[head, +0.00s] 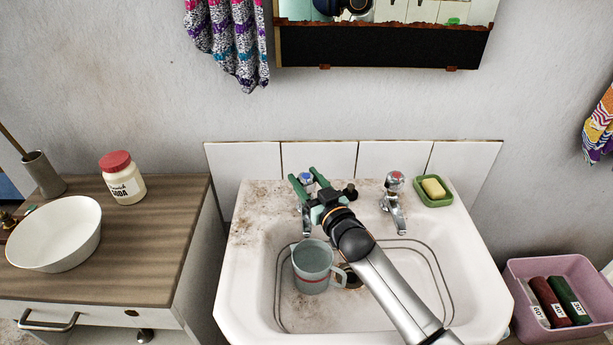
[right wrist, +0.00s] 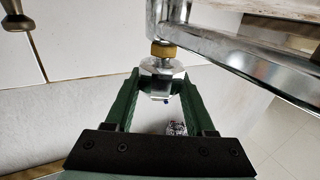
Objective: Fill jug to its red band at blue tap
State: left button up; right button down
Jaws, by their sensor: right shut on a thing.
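The grey jug (head: 312,281) stands upright in the basin, below the spout of the blue tap (head: 306,180), with its handle to the right. A thin reddish band runs around its side. I cannot make out a water stream or the water level in the jug. My right gripper (head: 308,185) is at the blue tap's head, its green fingers on either side of it and shut on it. In the right wrist view, the metal tap head (right wrist: 160,78) sits between the green fingers. My left gripper is out of view.
The red tap (head: 394,190) stands to the right, with soap in a green dish (head: 434,201) beside it. The basin's right side is partly covered by my arm. A white bowl (head: 60,258) and a soda jar (head: 123,180) stand on the left cabinet. A pink crate (head: 524,300) is at right.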

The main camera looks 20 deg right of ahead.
jog(key=shift+a+r+n+g+y+p, duration=0.15)
jog(key=shift+n+g+y+p, duration=0.5)
jog(key=shift+n+y, duration=0.7)
jog(key=shift+y, duration=0.45)
jog(key=shift+c, duration=1.2)
grip_release()
jog(key=v, duration=1.2)
jog(key=shift+s+f+p, duration=0.25)
jog(key=shift+p, duration=0.1)
